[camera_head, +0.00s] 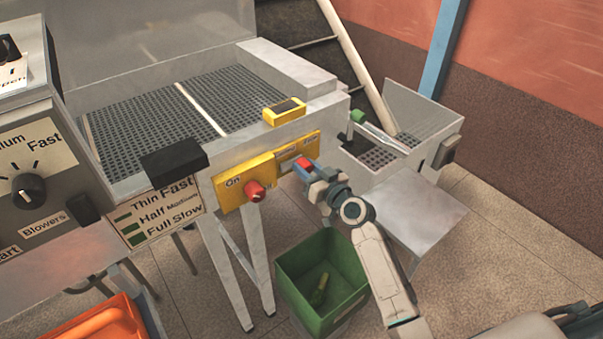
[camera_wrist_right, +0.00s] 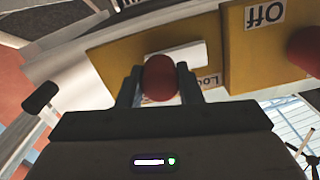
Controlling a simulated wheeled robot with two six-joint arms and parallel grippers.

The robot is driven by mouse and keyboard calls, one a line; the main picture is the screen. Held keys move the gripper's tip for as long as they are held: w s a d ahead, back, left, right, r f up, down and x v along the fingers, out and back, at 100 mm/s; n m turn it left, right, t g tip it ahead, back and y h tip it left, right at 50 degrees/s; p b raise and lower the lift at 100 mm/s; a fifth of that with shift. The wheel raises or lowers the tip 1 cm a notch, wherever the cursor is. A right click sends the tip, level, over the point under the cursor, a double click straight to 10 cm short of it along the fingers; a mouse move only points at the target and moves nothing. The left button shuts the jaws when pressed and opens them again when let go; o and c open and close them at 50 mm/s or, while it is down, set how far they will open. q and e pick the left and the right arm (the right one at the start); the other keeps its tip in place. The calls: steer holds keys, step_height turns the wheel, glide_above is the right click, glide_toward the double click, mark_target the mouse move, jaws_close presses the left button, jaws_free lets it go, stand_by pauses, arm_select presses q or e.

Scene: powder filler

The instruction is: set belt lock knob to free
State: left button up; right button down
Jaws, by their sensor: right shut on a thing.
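The belt lock knob (camera_wrist_right: 160,80) is a red round knob on a yellow panel (camera_wrist_right: 110,62) in the right wrist view. A white label partly reading "Loc" shows behind it, and its other words are hidden. My right gripper (camera_wrist_right: 158,84) has a finger on each side of the knob and is shut on it. In the head view the right gripper (camera_head: 304,167) reaches the right part of the yellow panel (camera_head: 228,200), and the knob shows as a bit of red between the fingers. Which setting the knob points to cannot be told. My left gripper is not in view.
A second red knob (camera_head: 255,191) sits left on the panel, by the "On" label. A green bin (camera_head: 290,297) stands below. A grey side chute (camera_head: 440,119) with a green-ended lever (camera_head: 358,117) is to the right. A control box (camera_head: 60,168) stands left.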

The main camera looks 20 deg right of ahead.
steer(key=shift+w+d+f+b, duration=0.1)
steer(key=shift+w+d+b, duration=0.15)
steer(key=shift+d, duration=0.35)
steer(key=shift+w+d+f+b, duration=0.1)
steer(key=shift+w+d+b, duration=0.1)
steer(key=shift+d, duration=0.4)
steer(key=shift+r, duration=0.3)
steer(key=c, duration=1.5)
jaws_free()
steer(key=o, duration=0.4)
steer(key=shift+o, duration=0.4)
steer(key=shift+d, duration=0.2)
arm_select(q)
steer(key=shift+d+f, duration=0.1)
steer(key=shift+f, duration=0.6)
